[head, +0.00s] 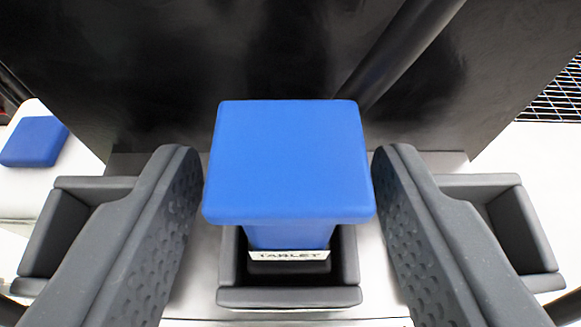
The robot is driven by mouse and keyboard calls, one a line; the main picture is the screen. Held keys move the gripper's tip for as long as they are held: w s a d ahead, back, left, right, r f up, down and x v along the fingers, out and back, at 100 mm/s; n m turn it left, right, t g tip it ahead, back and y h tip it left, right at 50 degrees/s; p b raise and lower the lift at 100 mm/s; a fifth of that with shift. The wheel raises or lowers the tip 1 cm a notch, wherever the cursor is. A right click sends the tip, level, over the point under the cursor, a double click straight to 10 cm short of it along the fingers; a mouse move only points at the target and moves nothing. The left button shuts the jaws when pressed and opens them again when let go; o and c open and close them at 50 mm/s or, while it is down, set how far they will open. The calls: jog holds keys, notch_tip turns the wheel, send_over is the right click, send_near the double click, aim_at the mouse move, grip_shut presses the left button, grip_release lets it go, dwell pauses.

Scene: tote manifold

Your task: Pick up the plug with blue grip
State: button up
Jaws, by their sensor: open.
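The plug with blue grip (289,160) is in the middle of the head view. Its wide flat blue top sits over a narrower blue neck, with a white label (288,254) low on its front. Its lower end is in a dark grey square holder (289,297); how deep it sits is hidden. My gripper (288,165) is open, with one finger on each side of the blue grip. Narrow gaps seem to show between the fingers and the grip.
Dark grey empty-looking holders stand at the left (62,235) and right (520,228), partly behind my fingers. Another blue block (35,141) is on a white surface at far left. A glossy black panel (200,60) rises close behind the plug. A black mesh (556,95) is at far right.

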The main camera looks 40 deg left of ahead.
aim_at(288, 139)
jog(key=shift+b+x, duration=0.45)
jog(key=shift+x, duration=1.2)
jog(key=shift+c, duration=0.3)
grip_shut()
jog(key=shift+r+p, duration=0.35)
jog(key=shift+r, duration=0.2)
notch_tip(288, 139, up, 3)
jog(key=shift+s+d+p, duration=0.1)
jog(key=shift+s+p, duration=0.05)
jog(key=shift+p, duration=0.7)
jog(key=s+d+p, duration=0.2)
jog(key=s, duration=1.3)
jog(key=shift+s+r, duration=0.3)
jog(key=shift+r, duration=0.15)
